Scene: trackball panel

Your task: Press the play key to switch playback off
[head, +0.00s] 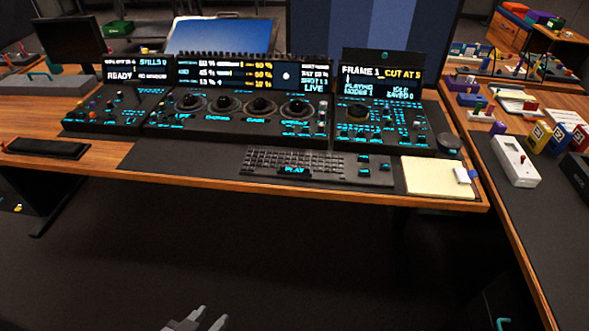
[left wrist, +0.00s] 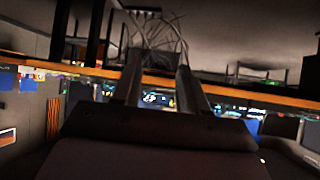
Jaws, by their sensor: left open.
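The play key (head: 294,169) is a wide key with lit cyan PLAY lettering, at the front of the dark keyboard (head: 335,165) in the head view. The trackball panel (head: 252,118) stands behind it with several trackballs and lit screens. The right screen (head: 380,82) reads FRAME 1, CUT AT 5 and PLAYING. My left gripper (head: 205,318) is at the bottom edge of the head view, open and empty, in front of and well apart from the desk. In the left wrist view its two fingers (left wrist: 158,85) stand apart. My right gripper is not in view.
The desk's wooden front edge (head: 240,190) lies between my left gripper and the keyboard. A notepad (head: 437,178) lies right of the keyboard, and a dark flat pad (head: 47,148) lies at the left. A side desk with a white device (head: 515,160) runs along the right. The floor in front is clear.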

